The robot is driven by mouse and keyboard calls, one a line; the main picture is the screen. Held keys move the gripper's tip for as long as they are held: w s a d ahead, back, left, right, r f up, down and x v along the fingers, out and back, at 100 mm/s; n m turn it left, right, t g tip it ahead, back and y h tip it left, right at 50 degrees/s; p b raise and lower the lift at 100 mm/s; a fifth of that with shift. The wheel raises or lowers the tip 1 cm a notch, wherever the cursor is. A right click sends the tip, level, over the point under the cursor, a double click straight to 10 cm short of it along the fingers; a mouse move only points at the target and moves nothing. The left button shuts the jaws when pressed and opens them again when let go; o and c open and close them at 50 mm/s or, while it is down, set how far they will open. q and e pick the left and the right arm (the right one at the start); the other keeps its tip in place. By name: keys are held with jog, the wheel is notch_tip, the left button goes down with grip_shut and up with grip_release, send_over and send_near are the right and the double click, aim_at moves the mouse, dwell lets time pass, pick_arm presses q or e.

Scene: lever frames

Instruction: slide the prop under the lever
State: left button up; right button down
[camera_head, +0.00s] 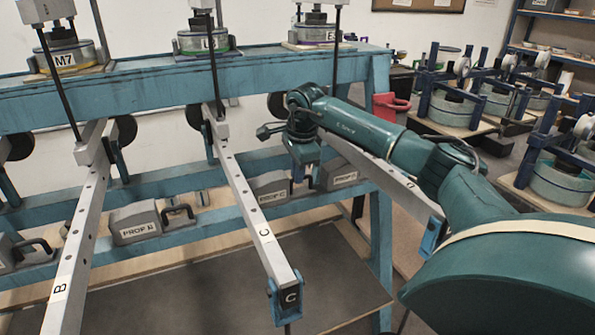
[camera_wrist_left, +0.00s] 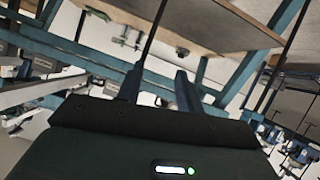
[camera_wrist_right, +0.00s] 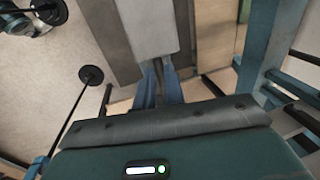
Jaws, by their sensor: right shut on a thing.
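Lever C (camera_head: 255,220) is a long pale bar slanting down toward me from the teal frame, with a blue clip and black C tag at its near end. A grey prop block (camera_head: 270,188), its small label seemingly PROP C, sits on the frame's lower shelf, right of lever C and not under it. My right gripper (camera_head: 305,182) is shut on this block's handle, at its right side. In the right wrist view the fingers (camera_wrist_right: 159,88) meet below the grey block (camera_wrist_right: 147,28). My left gripper (camera_wrist_left: 158,88) is open and empty, away from the props.
Lever B (camera_head: 80,235) slopes at left, with another handled prop (camera_head: 135,222) on the shelf between levers. A further prop (camera_head: 340,176) and another lever (camera_head: 385,175) stand close to my right gripper. Weights sit atop the teal beam (camera_head: 150,88).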

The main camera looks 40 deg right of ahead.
aim_at(278, 176)
jog(key=shift+a, duration=0.1)
